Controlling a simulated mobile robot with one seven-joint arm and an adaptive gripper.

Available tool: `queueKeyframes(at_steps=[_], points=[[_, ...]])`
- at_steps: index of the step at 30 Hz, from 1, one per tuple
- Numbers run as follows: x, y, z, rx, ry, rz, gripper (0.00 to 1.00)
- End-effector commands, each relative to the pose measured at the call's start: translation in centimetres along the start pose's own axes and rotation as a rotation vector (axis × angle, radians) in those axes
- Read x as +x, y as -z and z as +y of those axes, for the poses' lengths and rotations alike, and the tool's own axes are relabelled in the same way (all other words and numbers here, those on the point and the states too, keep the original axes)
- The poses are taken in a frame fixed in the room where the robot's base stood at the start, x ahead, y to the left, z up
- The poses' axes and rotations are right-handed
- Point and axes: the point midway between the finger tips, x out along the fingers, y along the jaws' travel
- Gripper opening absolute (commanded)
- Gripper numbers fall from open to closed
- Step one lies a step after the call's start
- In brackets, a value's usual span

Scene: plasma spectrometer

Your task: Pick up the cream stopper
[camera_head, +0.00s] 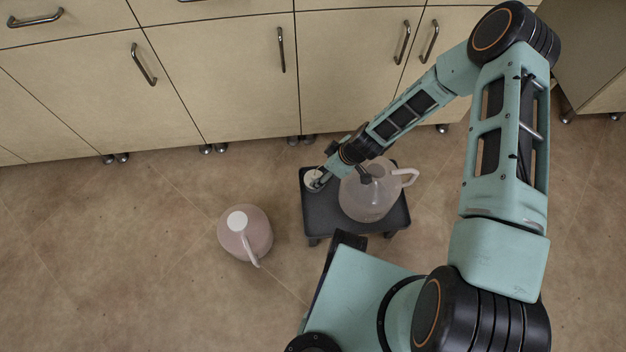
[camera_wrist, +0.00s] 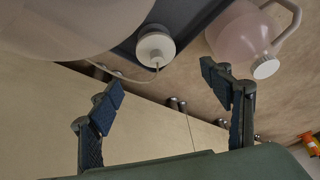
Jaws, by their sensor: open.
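The cream stopper (camera_head: 312,179) sits at the left end of a small black stand (camera_head: 322,219). In the wrist view the stopper (camera_wrist: 155,45) is a pale round cap with a thin tube trailing from it, on the dark stand top (camera_wrist: 187,18). My gripper (camera_head: 322,178) is at the stopper in the head view, partly covering it. In the wrist view my gripper (camera_wrist: 165,88) is open, its two dark finger pads apart and nothing between them. The stopper shows beyond the gap between the fingertips; contact cannot be told.
A large translucent jug (camera_head: 366,205) with a handle stands on the stand, right beside the stopper. A second jug (camera_head: 249,241) with pinkish liquid and a white cap stands on the floor to the left. Cream cabinets (camera_head: 215,75) line the back.

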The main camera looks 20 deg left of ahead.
Motion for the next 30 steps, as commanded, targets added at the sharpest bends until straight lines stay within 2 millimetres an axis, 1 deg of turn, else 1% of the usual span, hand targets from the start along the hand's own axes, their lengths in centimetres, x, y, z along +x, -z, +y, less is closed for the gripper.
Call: queueKeyframes(at_steps=[1, 4, 7, 12, 18, 21, 24, 30], points=[[1.2, -0.1, -0.1, 0.0, 0.002, 0.0, 0.72], [2.9, -0.1, -0.1, -0.001, 0.002, -0.001, 0.72], [4.0, -0.1, 0.0, -0.001, 0.0, -0.001, 0.72], [5.1, 0.0, 0.1, -0.002, -0.001, -0.001, 0.72], [8.3, 0.1, 0.5, -0.001, 0.0, -0.001, 0.72], [9.3, 0.1, 0.5, -0.002, 0.0, -0.001, 0.72], [9.8, 0.1, 0.5, -0.001, 0.0, -0.001, 0.72], [9.7, 0.2, 0.5, -0.003, -0.001, -0.001, 0.72]])
